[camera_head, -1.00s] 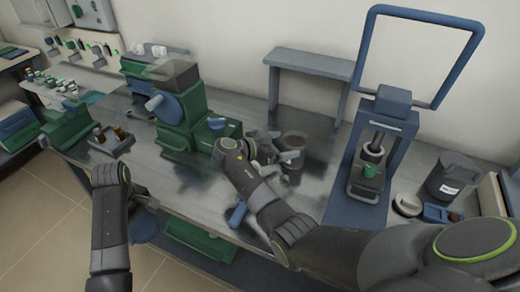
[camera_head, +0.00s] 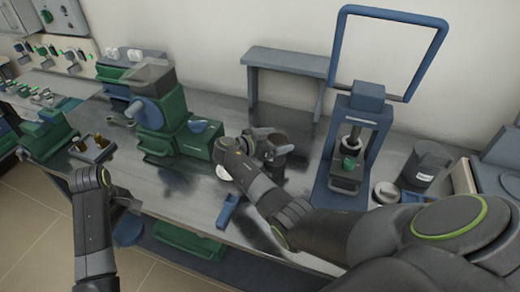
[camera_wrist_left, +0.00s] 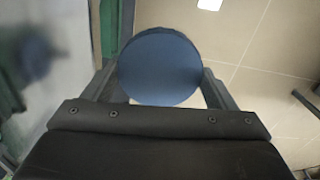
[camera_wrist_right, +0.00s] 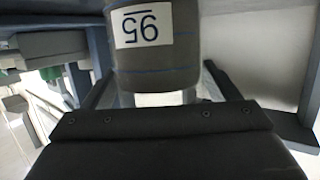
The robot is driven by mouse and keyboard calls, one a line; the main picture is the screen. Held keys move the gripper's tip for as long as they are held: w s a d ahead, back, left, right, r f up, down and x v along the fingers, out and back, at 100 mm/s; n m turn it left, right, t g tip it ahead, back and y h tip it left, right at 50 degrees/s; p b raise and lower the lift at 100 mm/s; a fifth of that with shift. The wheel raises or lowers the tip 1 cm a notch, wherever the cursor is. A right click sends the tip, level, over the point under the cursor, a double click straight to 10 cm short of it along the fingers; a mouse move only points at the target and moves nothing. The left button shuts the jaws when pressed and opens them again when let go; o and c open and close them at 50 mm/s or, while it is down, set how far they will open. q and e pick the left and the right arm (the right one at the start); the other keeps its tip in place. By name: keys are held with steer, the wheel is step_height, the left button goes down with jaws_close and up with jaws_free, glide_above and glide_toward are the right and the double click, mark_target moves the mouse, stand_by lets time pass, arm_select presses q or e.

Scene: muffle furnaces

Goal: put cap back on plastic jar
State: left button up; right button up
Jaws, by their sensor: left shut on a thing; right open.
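A round blue disc, taken as the cap (camera_wrist_left: 160,68), sits between the fingers of my left gripper (camera_wrist_left: 160,90), which is shut on it. In the head view my left gripper (camera_head: 124,199) is low at the left, off the table's front edge, with a blue disc (camera_head: 128,230) just below. A dark grey jar (camera_wrist_right: 155,50) marked 95, upside down in the right wrist view, stands between the parted fingers of my right gripper (camera_wrist_right: 160,95). In the head view my right gripper (camera_head: 265,142) is at this dark jar (camera_head: 277,160) on the table, largely hidden.
A green machine (camera_head: 165,115) stands left of the right gripper. A blue press (camera_head: 350,150) stands to the right, with a grey round lid (camera_head: 385,191) and a labelled dark jar (camera_head: 424,165) beyond. A small tray (camera_head: 92,148) is at the left. A grey stand (camera_head: 290,62) is behind.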

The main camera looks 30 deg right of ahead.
steer(key=c, duration=1)
steer(key=shift+o, duration=0.2)
steer(key=shift+r, duration=0.1)
step_height(320, 180, up, 10)
steer(key=b, duration=0.1)
steer(key=o, duration=0.6)
steer(key=c, duration=0.9)
